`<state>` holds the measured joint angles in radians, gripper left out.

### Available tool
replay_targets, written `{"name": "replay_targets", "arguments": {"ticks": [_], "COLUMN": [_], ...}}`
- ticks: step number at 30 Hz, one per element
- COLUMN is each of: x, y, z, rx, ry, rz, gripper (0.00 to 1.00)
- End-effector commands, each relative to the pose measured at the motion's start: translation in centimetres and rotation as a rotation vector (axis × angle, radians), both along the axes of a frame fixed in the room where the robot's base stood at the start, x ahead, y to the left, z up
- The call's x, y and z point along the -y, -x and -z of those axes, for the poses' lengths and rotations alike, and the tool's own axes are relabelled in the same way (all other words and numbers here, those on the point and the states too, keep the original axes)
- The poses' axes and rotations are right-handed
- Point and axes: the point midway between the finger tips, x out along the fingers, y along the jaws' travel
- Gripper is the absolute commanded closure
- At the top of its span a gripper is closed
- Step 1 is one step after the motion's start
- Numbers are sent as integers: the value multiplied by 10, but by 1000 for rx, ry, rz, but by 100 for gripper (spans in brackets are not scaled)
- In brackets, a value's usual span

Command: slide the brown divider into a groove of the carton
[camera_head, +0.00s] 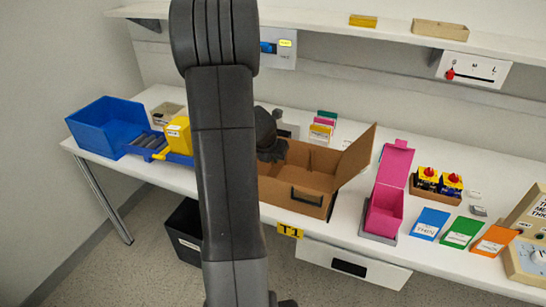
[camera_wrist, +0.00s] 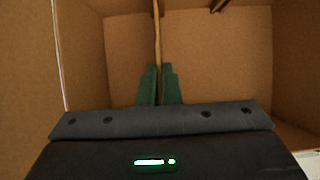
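The open brown carton (camera_head: 309,199) stands on the white table, right of my arm in the head view, with its flap raised on the right. Its inner walls (camera_wrist: 85,60) fill the wrist view. My gripper (camera_wrist: 160,72) points into the carton. Its two green fingers are close together on a thin brown panel seen edge-on, the divider (camera_wrist: 157,35). The divider runs away from the fingers toward the top of the wrist view. Small dark strips show near the far wall; whether the divider sits in a groove cannot be told. In the head view my arm hides most of the gripper.
A pink box (camera_head: 384,212) with a raised lid stands close right of the carton. Coloured cards stand upright behind it (camera_head: 322,127). A yellow box (camera_head: 178,136) and a blue bin (camera_head: 107,126) are at the left. A shelf (camera_head: 390,32) runs above the table.

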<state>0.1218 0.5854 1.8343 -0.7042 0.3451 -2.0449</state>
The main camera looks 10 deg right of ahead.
Motion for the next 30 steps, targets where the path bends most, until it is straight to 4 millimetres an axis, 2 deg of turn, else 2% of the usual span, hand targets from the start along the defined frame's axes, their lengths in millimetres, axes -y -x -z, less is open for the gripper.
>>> {"name": "replay_targets", "arguments": {"ticks": [8, 9, 12, 30], "x": [0, 0, 0, 0], "y": [0, 0, 0, 0], "z": [0, 0, 0, 0], "rx": [0, 0, 0, 0], "ry": [0, 0, 0, 0], "rz": [0, 0, 0, 0], "gripper": [100, 90, 71, 71]}}
